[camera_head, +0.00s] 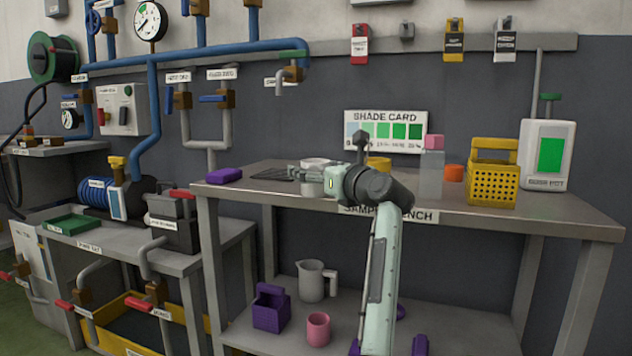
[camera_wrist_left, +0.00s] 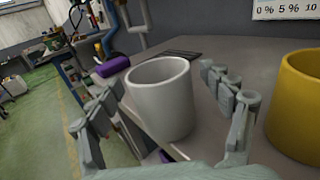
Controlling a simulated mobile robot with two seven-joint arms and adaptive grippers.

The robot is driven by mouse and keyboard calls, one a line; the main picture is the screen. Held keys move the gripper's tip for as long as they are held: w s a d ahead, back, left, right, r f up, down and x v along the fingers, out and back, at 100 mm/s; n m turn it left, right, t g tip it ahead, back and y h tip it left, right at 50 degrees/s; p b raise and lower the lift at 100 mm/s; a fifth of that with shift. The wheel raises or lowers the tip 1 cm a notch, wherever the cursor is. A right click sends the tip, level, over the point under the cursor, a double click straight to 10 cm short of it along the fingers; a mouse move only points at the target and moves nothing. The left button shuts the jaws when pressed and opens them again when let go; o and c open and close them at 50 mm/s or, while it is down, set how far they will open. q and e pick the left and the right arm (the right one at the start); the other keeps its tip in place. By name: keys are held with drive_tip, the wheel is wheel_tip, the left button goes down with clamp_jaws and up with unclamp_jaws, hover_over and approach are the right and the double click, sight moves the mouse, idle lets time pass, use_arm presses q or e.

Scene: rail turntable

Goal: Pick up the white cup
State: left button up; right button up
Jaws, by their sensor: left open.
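The white cup (camera_wrist_left: 160,100) stands upright on the sample bench, close to its front edge. In the head view only its pale rim and part of its side (camera_head: 315,162) show behind my left gripper. My left gripper (camera_head: 303,173) is open, just above the bench top and pointing left in the head view. In the left wrist view its fingers (camera_wrist_left: 161,78) are spread on either side of the cup, with a visible gap at each side. Whether the fingers touch the cup farther down cannot be told. My right gripper is not in view.
A yellow cup (camera_wrist_left: 297,105) stands close to the right finger. A purple block (camera_head: 224,175) and a dark grate (camera_head: 272,174) lie to the left. A clear container with a pink top (camera_head: 432,170) and a yellow basket (camera_head: 493,180) stand to the right. The shade card (camera_head: 386,131) is behind.

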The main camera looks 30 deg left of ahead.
use_arm(q)
drive_tip(key=shift+w+a, duration=0.1)
drive_tip(key=c, duration=1.2)
drive_tip(key=shift+o, duration=0.2)
